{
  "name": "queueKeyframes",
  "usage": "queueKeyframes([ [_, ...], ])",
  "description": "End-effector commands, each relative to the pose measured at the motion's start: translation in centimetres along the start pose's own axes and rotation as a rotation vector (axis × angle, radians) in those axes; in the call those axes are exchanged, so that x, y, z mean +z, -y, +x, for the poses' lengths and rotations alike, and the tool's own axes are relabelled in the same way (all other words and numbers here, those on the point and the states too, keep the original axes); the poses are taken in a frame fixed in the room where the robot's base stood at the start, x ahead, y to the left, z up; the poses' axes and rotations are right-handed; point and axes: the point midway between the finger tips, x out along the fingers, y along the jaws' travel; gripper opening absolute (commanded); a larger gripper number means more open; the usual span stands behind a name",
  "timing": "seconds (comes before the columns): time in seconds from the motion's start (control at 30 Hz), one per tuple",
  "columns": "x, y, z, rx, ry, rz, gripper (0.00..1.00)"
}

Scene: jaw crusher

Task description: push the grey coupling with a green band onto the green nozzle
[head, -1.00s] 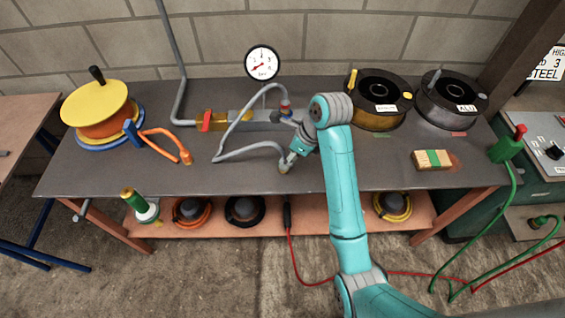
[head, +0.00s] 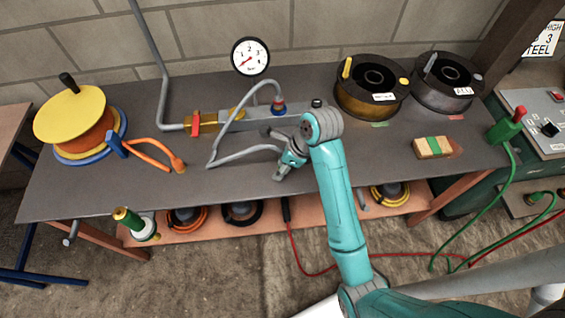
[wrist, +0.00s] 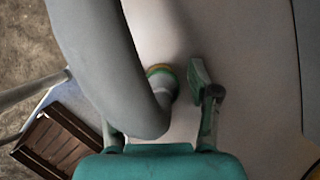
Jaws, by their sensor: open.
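The grey coupling with a green band (wrist: 160,73) shows in the wrist view at the end of a thick grey hose (wrist: 95,60). The hose bends close in front of the camera and covers part of the coupling. My gripper (head: 281,173) is over the front middle of the bench in the head view, by the hose's lower end. In the wrist view its right finger (wrist: 205,95) stands just right of the coupling, with a gap; the left finger is mostly hidden by the hose. The jaws are open. I cannot make out the green nozzle for certain.
A pipe manifold with a red handle (head: 196,123) and a gauge (head: 250,57) is at the back. An orange hose (head: 150,155) and yellow reel (head: 70,115) stand left. Dark spools (head: 371,85) and a banded block (head: 433,147) are right. The bench's front left is clear.

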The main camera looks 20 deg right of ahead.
Motion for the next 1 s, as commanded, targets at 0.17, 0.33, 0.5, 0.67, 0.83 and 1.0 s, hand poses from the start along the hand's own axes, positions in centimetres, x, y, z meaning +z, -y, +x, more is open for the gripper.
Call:
queueKeyframes([
  [0.17,0.0,0.0,0.0,0.0,0.0,0.0,0.26],
  [0.33,0.0,0.0,0.0,0.0,0.0,0.0,0.01],
  [0.5,0.0,0.0,0.0,0.0,0.0,0.0,0.0],
  [0.67,0.1,0.1,-0.1,0.0,0.0,0.0,0.0],
  [0.83,0.3,0.6,-0.6,-0.001,0.001,0.0,0.0],
  [1.0,0.7,1.1,-1.4,0.0,0.001,-0.001,0.0],
])
